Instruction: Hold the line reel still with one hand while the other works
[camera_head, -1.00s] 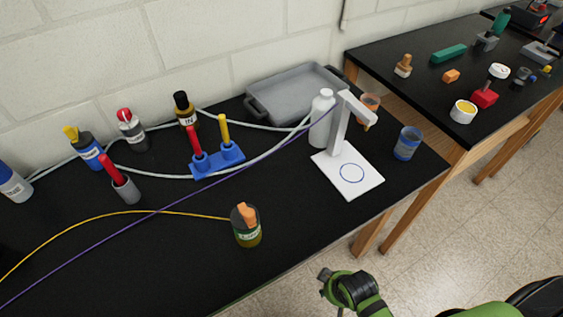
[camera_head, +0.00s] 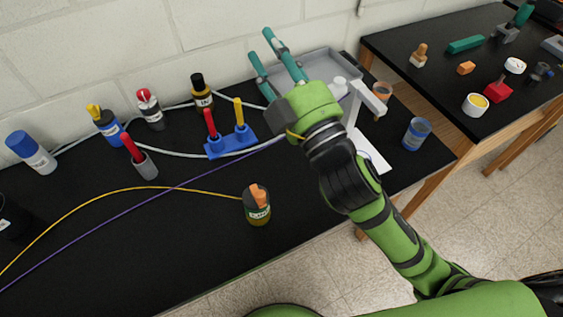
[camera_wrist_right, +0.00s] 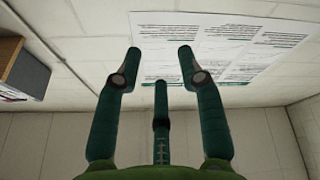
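A small olive canister with an orange top (camera_head: 257,205) and a pale label stands upright on the black bench. A yellow line (camera_head: 150,187) runs from it to the left; it may be the line reel, but I cannot tell for sure. My right gripper (camera_head: 264,52) is raised over the back of the bench, in front of the grey tray, with its fingers pointing up and away. The right wrist view shows its teal fingers (camera_wrist_right: 160,62) spread apart with nothing between them. It is well apart from the canister. My left gripper is not in view.
A purple line (camera_head: 120,215) crosses the bench. A blue holder (camera_head: 232,147) with red and yellow pieces, several bottles and a pale hose stand behind. A grey tray (camera_head: 325,68) and a blue cup (camera_head: 416,134) are to the right. The bench front is clear.

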